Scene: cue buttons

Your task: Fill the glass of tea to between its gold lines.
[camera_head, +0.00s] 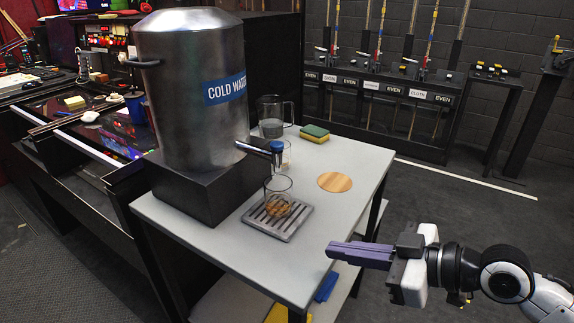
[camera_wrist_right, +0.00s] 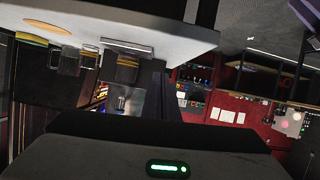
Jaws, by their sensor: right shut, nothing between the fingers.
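The glass (camera_head: 279,190) stands upright on a slatted drip tray (camera_head: 262,223), below the tap (camera_head: 265,150) of a large metal urn (camera_head: 188,100) labelled COLD WATER. The tap has a dark blue top (camera_head: 276,146). My right gripper (camera_head: 332,250) is shut and empty, at the right front edge of the table, right of and nearer than the glass, touching nothing that I can see. Its closed fingers also show in the right wrist view (camera_wrist_right: 160,82). My left gripper is not in view.
On the grey table (camera_head: 310,255), a glass jug (camera_head: 271,117), a yellow-green sponge (camera_head: 314,133) and a small glass (camera_head: 287,155) stand behind the tap. A round wooden disc (camera_head: 334,182) lies to the right.

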